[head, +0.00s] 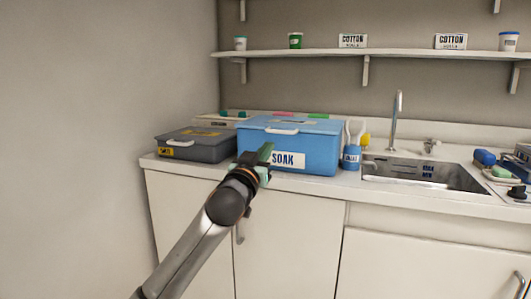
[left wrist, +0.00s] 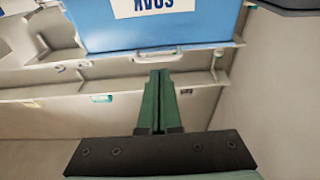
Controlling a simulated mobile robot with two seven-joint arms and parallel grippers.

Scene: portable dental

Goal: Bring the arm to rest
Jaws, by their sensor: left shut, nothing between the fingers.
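My left arm reaches up from the bottom of the head view. Its gripper (head: 264,152) is in front of the blue box with the SOAK label (head: 315,150), overlapping its front left part in the picture. In the left wrist view, the two green fingers (left wrist: 158,76) lie together with nothing between them. The blue box (left wrist: 110,32) shows there upside down, beyond the fingertips. I cannot tell the exact gap between the fingertips and the box. My right gripper is not in view.
A dark grey lidded box (head: 195,147) stands left of the blue box on the white counter. A blue bottle (head: 352,158) stands to its right, before the sink (head: 425,173). Cabinet doors (head: 285,235) are below. A wall shelf (head: 400,53) holds cups and COTTON boxes.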

